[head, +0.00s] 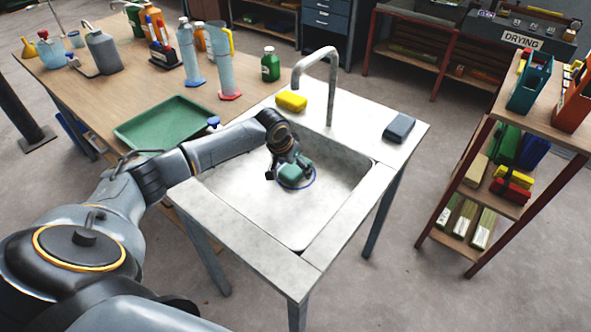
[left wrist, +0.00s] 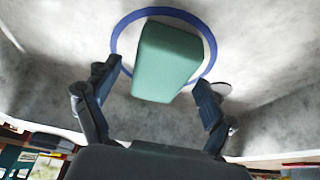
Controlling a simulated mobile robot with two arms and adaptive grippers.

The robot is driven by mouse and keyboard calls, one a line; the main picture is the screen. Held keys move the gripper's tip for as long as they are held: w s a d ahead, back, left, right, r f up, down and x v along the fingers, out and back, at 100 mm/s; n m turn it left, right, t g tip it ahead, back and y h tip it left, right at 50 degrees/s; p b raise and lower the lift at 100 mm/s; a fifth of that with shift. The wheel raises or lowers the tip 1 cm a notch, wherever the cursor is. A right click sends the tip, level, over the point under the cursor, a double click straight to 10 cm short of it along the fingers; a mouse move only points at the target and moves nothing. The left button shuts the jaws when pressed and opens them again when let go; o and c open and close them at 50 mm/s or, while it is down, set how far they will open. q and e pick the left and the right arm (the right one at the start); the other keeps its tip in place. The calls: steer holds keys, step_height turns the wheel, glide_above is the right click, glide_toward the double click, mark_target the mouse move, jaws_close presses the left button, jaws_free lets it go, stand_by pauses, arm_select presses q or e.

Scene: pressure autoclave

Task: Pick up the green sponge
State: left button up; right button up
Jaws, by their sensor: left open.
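The green sponge (head: 289,172) is a small block in the basin of the metal sink (head: 225,203). In the left wrist view the sponge (left wrist: 167,62) lies at the top middle, with a blue ring (left wrist: 207,43) around it. My left gripper (head: 282,171) reaches down into the sink over the sponge and partly hides it. In the left wrist view its two fingers (left wrist: 158,82) are spread wide, one on each side of the sponge, with gaps to both sides. My right gripper is not in view.
A yellow sponge (head: 291,101) and a dark grey-blue block (head: 399,127) lie on the sink's rim. The curved faucet (head: 331,90) rises behind the basin. A green tray (head: 166,124) and several bottles stand on the wooden table at left. A shelf rack (head: 484,172) stands at right.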

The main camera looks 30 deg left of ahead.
arm_select(q)
steer(key=shift+f, duration=0.25)
stand_by(0.3)
steer(key=c, duration=1)
steer(key=shift+r+b, duration=0.2)
steer(key=shift+b, duration=0.1)
step_height(320, 180, up, 3)
steer(key=s+r, duration=0.1)
steer(key=s+d+r, duration=0.1)
steer(key=r, duration=0.1)
steer(key=s+r, duration=0.2)
steer(key=shift+d+r, duration=0.2)
steer(key=s+d+r+b, duration=0.1)
steer(key=s+d+r, duration=0.2)
steer(key=s, duration=0.6)
steer(key=shift+s+d+r, duration=0.15)
steer(key=shift+r, duration=0.75)
